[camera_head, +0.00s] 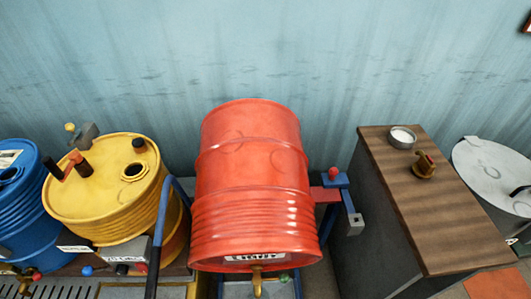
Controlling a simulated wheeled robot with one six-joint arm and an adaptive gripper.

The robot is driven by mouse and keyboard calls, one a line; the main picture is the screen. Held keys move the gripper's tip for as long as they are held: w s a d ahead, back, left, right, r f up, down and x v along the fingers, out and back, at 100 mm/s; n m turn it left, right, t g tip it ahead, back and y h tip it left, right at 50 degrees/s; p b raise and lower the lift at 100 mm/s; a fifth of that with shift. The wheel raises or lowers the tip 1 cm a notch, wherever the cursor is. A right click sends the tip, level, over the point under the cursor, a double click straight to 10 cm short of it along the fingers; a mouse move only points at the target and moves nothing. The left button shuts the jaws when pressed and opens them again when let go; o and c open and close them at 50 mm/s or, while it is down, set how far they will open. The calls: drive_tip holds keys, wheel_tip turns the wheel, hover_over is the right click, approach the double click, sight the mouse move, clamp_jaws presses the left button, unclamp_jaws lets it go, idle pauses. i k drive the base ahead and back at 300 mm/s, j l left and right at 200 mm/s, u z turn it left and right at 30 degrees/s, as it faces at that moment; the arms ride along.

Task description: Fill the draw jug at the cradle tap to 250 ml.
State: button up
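A red drum (250,185) lies tilted in a blue cradle (341,180) at the middle. A brass tap (257,281) shows at its lower front end, cut off by the bottom edge of the picture. A small green part (284,278) shows beside the tap. I cannot make out a draw jug, and the space under the tap is out of view. My gripper is not in view.
A yellow drum (88,200) and a blue drum (20,232) stand at left, near a grating (52,291). At right, a wood-topped cabinet (440,215) holds a small round container (402,137) and a brass fitting (424,166). A grey lidded bin (490,165) stands beyond.

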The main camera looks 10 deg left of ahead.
sight(284, 277)
drive_tip(key=k+j+u, duration=0.15)
drive_tip(key=k, duration=0.3)
drive_tip(key=k+j+u, duration=0.2)
drive_tip(key=k+j, duration=0.15)
drive_tip(key=k, duration=0.15)
